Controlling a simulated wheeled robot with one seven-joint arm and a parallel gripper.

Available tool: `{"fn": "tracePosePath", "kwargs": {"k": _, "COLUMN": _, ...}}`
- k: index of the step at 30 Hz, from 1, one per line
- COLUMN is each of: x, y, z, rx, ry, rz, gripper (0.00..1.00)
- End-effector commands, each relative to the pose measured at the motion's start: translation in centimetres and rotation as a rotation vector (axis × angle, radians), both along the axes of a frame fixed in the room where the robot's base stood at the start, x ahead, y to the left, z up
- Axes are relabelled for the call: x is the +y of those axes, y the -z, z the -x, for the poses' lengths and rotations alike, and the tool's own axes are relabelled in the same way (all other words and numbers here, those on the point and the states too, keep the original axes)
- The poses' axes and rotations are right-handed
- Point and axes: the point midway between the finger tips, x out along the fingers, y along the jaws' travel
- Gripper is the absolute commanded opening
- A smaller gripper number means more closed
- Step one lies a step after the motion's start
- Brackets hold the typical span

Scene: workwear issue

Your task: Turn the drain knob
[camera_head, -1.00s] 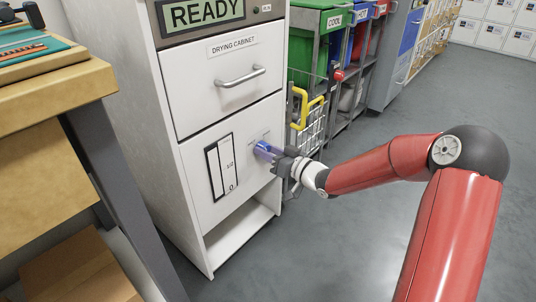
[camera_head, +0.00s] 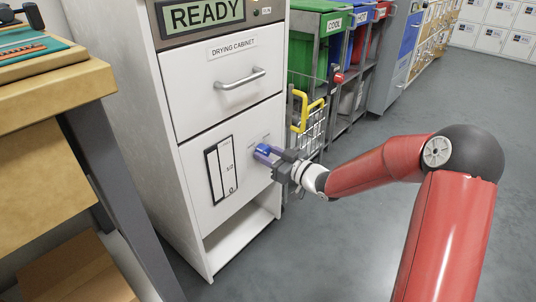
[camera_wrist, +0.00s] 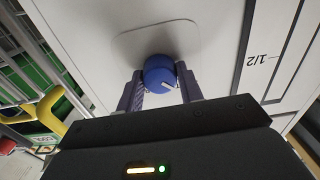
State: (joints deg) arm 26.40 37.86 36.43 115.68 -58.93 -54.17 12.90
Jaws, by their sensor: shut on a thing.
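The drain knob (camera_head: 263,151) is a round blue knob on the lower front panel of the white drying cabinet (camera_head: 198,90). In the wrist view the blue knob (camera_wrist: 160,71) sits between my two fingers and carries a short white mark, which points at a slant. My gripper (camera_head: 276,157) reaches it from the right, and its fingertips (camera_wrist: 160,84) are shut on the sides of the knob. In the head view the fingers partly cover the knob.
A level gauge (camera_head: 221,169) marked 1/2 and 0 is left of the knob. A drawer handle (camera_head: 240,78) is above. A yellow-handled wire basket (camera_head: 309,125) stands close right of the cabinet. A wooden bench (camera_head: 50,100) is at left. Open floor lies at right.

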Motion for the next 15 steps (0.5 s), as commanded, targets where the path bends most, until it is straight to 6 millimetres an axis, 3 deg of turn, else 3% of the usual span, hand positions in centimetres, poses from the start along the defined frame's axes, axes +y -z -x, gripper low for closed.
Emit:
{"fn": "tracePosePath", "kwargs": {"k": 2, "x": -0.05, "y": 0.14, "z": 0.03, "rx": 0.001, "ry": 0.000, "rz": 0.003, "gripper": 0.14}}
{"fn": "tracePosePath", "kwargs": {"k": 3, "x": -0.06, "y": 0.14, "z": 0.03, "rx": 0.001, "ry": 0.000, "rz": 0.003, "gripper": 0.38}}
{"fn": "tracePosePath", "kwargs": {"k": 8, "x": -0.05, "y": 0.10, "z": 0.02, "rx": 0.001, "ry": 0.000, "rz": 0.002, "gripper": 0.58}}
{"fn": "tracePosePath", "kwargs": {"k": 15, "x": -0.03, "y": 0.03, "z": 0.01, "rx": 0.001, "ry": 0.000, "rz": 0.001, "gripper": 0.58}}
